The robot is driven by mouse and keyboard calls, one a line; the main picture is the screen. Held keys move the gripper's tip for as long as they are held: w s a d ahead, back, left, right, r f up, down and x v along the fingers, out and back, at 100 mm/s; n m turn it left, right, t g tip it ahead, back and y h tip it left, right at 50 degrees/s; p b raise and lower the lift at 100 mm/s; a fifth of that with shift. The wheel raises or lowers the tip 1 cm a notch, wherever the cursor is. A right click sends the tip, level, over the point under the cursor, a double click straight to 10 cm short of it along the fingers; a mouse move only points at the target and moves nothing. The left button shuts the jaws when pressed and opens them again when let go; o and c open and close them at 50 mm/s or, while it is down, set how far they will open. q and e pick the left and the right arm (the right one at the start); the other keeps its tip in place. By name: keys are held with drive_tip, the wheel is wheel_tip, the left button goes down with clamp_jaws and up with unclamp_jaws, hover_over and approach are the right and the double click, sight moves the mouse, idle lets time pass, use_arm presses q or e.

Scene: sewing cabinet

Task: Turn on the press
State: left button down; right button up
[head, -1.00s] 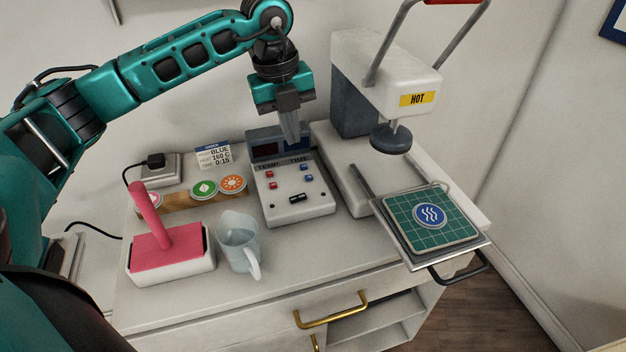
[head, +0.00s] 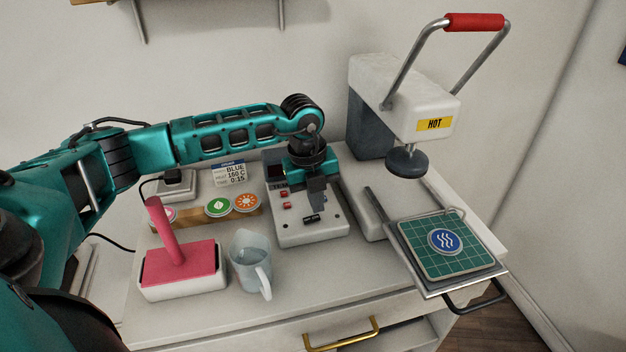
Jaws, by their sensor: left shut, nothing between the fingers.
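The white heat press (head: 405,100) stands at the back right, with its red handle (head: 473,22) raised and a yellow HOT label on its head. Its control box (head: 310,232) is left of it, with red buttons at left and a small black switch (head: 312,219) near the front. My left gripper (head: 317,205) is shut and empty, pointing down over the box close behind the black switch. It hides the right-hand buttons and most of the display; I cannot tell whether it touches the box. My right gripper is not in view.
A green gridded plate with a blue wave patch (head: 446,241) lies on the pulled-out tray (head: 430,290). A clear jug (head: 251,262) and a pink-handled stamp-like tool (head: 180,262) stand at front left. Round patches (head: 219,206) and a settings card (head: 229,174) are behind them.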

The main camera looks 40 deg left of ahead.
use_arm(q)
drive_tip(key=shift+w+d+f, duration=0.1)
drive_tip(key=shift+f, duration=0.75)
drive_tip(key=shift+w+d+f, duration=0.1)
drive_tip(key=shift+f, duration=0.1)
drive_tip(key=shift+s+a+r+p, duration=0.25)
drive_tip(key=shift+s+a+p, duration=0.3)
drive_tip(key=shift+s, duration=0.05)
drive_tip(key=shift+r, duration=0.1)
